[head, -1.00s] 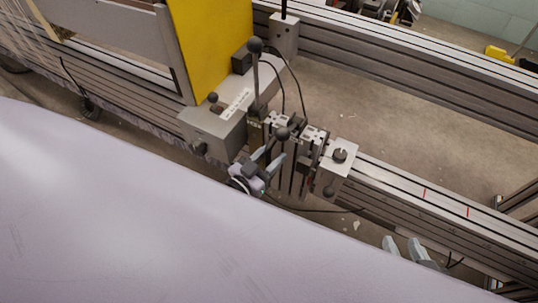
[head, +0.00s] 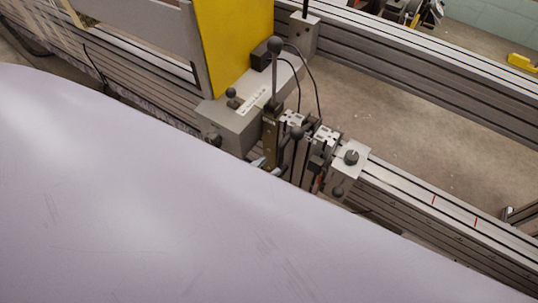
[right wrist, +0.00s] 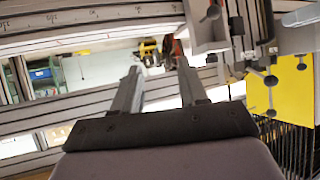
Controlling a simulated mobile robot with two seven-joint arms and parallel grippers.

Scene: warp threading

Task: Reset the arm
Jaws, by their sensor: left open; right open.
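The warp threading machine has a grey carriage box (head: 232,125) with a yellow panel (head: 230,45) behind it. A tall lever with a black ball knob (head: 275,45) stands on it. A row of metal clamp blocks (head: 325,138) sits on the rail to its right.
A long slotted aluminium rail (head: 440,205) runs to the lower right, and a second beam (head: 420,75) runs behind it. Bare floor lies between them. Black cables loop near the lever. Knobbed levers (right wrist: 270,80) show right of the right gripper.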

